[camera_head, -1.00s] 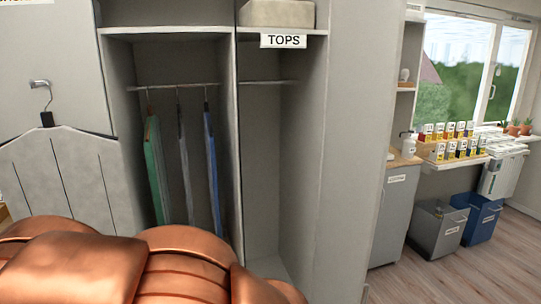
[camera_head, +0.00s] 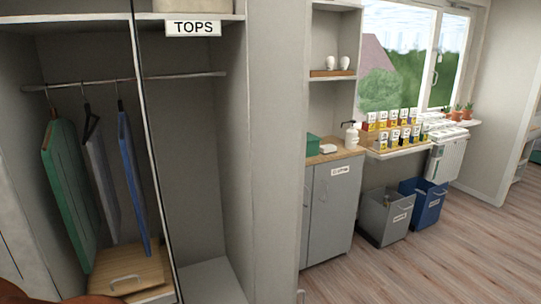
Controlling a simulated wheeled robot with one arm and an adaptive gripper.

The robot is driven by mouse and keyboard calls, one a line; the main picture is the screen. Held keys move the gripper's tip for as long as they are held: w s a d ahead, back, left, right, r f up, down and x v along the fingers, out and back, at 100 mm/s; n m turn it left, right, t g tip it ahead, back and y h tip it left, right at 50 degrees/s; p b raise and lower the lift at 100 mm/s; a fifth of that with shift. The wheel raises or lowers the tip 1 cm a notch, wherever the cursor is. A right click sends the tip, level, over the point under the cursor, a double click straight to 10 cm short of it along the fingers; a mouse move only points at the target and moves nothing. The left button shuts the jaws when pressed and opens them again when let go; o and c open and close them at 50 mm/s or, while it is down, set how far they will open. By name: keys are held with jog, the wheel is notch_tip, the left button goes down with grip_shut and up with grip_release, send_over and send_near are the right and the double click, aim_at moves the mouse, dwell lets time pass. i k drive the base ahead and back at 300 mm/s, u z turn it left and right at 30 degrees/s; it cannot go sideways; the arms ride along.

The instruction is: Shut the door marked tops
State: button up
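The TOPS label (camera_head: 193,28) is on the front edge of the upper shelf of an open grey wardrobe (camera_head: 205,170). I see into the wardrobe; no closed door covers the compartment under the label. I cannot tell for sure whether this panel is the open door or the wardrobe's side. My gripper is out of view; only a sliver of copper-coloured arm shows at the bottom left.
Green, grey and blue garments (camera_head: 130,185) hang on the rail at left, above a wooden box (camera_head: 125,270). To the right are a grey cabinet (camera_head: 333,205), a grey bin (camera_head: 388,218), a blue bin (camera_head: 424,203) and a windowsill with small boxes. The wooden floor (camera_head: 430,265) at right is clear.

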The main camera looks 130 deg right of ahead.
aim_at(279, 39)
jog(key=k, duration=2.6)
jog(key=z, duration=4.05)
jog(key=k, duration=0.95)
jog(key=u, duration=1.9)
